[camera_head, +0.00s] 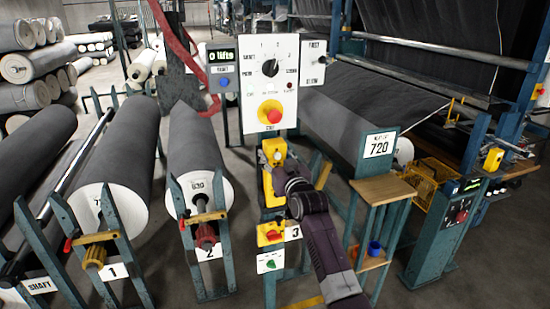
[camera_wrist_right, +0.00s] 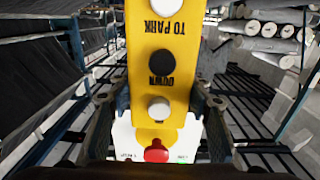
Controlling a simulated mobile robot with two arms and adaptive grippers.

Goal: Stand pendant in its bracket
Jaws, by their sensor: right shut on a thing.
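The yellow pendant (camera_head: 267,186) is upright in front of the post under the white control panel. My right gripper (camera_head: 283,168) is shut on it, reaching up from the lower right. In the right wrist view the pendant (camera_wrist_right: 178,72) stands between the two fingers, with white and black buttons and upside-down labels "DOWN" and "TO PARK". I cannot make out the bracket clearly; the pendant and my gripper cover that part of the post. Whether the pendant touches it cannot be told. My left gripper is not in view.
The control panel (camera_head: 284,82) has a dial and a red button. Below the pendant are a yellow switch box (camera_head: 270,234) and a white box (camera_head: 270,262). Grey rolls (camera_head: 200,160) stand in racks to the left. A small wooden-topped stand (camera_head: 383,189) is close on the right.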

